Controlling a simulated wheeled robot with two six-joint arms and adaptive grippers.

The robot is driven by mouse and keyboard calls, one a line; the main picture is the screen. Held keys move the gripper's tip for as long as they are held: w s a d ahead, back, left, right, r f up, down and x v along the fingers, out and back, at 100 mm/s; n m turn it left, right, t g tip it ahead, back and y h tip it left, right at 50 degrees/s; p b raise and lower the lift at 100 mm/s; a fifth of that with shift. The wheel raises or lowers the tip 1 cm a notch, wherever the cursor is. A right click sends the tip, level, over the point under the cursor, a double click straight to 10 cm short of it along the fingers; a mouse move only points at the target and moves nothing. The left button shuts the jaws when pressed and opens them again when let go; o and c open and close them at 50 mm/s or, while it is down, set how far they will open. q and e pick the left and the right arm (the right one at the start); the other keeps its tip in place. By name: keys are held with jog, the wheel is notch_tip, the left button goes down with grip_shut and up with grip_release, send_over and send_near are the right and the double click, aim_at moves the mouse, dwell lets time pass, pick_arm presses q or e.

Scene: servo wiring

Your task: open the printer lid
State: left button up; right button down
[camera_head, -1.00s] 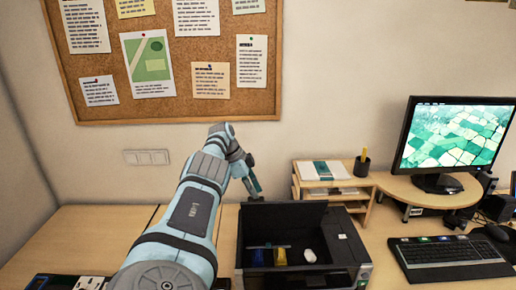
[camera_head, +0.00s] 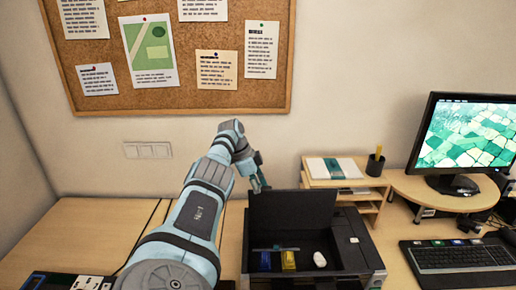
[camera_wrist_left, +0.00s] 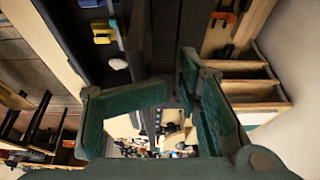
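The black printer (camera_head: 368,262) stands on the desk at lower centre in the head view. Its lid (camera_head: 290,212) is raised and stands steeply at the back, with the inside exposed. My left gripper (camera_head: 261,184) is at the lid's upper left edge. In the wrist view the left gripper's fingers (camera_wrist_left: 177,80) are apart, with the dark lid edge (camera_wrist_left: 164,45) close to their tips. I cannot tell whether they touch it. My right gripper is not in view.
Blue (camera_head: 264,260), yellow (camera_head: 289,260) and white (camera_head: 319,259) items lie inside the printer. A wooden shelf (camera_head: 350,182) stands behind it at right. A monitor (camera_head: 465,140) and keyboard (camera_head: 460,256) are farther right. The desk at left is mostly clear.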

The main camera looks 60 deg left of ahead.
pick_arm(q)
jog(key=a+v, duration=0.1)
jog(key=v, duration=1)
jog(key=shift+s+r, duration=0.2)
jog(key=shift+s, duration=0.05)
